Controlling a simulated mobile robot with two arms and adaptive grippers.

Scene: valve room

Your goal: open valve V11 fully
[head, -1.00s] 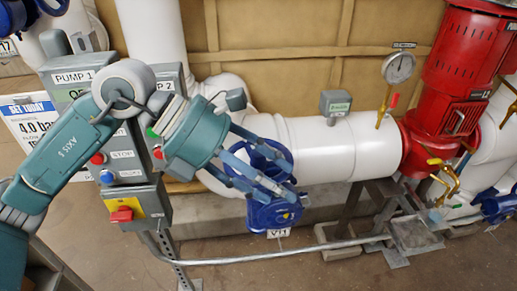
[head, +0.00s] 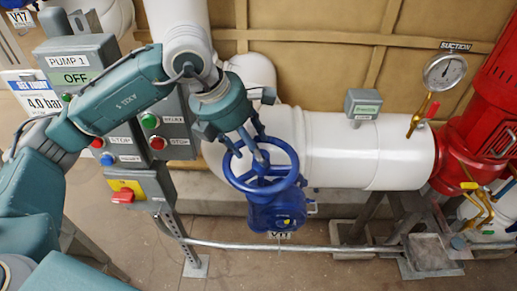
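My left arm comes in from the left, and my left gripper (head: 252,150) is at the handwheel's upper left side. Its fingers overlap the rim there. I cannot tell whether they touch or close on it. My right gripper is out of view.
The pump control boxes (head: 77,66) stand left, behind my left arm. Right of the valve are a pressure gauge (head: 445,71), a red pump (head: 475,140) and yellow-handled small valves. A grey conduit (head: 330,246) runs low across the floor.

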